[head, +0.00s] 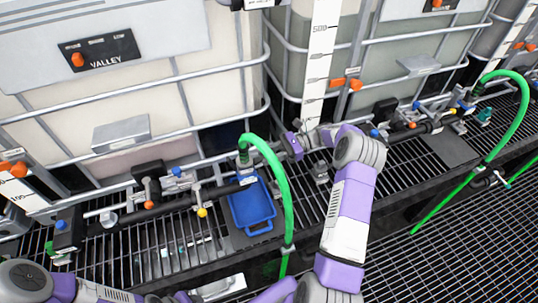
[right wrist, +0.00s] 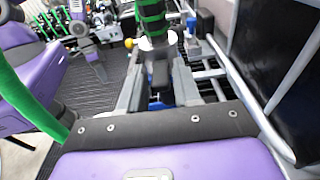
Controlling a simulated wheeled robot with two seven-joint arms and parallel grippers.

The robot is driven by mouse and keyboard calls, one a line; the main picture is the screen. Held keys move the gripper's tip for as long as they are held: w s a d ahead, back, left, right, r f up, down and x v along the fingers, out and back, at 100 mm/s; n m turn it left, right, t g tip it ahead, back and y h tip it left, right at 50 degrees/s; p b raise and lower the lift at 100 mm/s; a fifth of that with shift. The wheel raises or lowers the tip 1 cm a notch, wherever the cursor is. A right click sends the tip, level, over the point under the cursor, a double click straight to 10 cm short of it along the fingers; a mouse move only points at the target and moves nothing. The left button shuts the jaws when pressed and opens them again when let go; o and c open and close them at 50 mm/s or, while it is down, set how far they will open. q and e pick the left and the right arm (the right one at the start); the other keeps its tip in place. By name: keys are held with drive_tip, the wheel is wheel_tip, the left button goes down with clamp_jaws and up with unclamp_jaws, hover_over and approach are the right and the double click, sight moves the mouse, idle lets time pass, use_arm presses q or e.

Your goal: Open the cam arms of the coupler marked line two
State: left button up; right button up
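A green hose (head: 275,170) ends in a dark coupler (head: 244,153) with black bands, above a blue tray on the middle bracket. In the right wrist view the hose's banded end (right wrist: 153,14) stands just ahead of my right gripper (right wrist: 158,88), with two small pale round parts at its base. My right gripper's two fingers are spread, with a dark block between and beyond them; contact cannot be told. A second green hose (head: 512,115) meets a coupler at the right. No line two marking is readable. My left arm is at the lower left in the head view; its fingertips are not clear.
A blue tray (head: 252,204) lies under the hose end. Caged totes (head: 150,75) stand behind, with metal bars and valves with yellow and orange knobs in front. Dark grating (head: 440,240) lies open at the lower right. The green hose hangs close beside my right arm.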

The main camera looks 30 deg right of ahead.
drive_tip(key=shift+o, duration=1)
drive_tip(key=f+v, duration=0.1)
drive_tip(key=v, duration=0.6)
drive_tip(key=shift+d+r+b, duration=0.3)
drive_tip(key=shift+r+b, duration=0.05)
drive_tip(key=shift+r, duration=0.15)
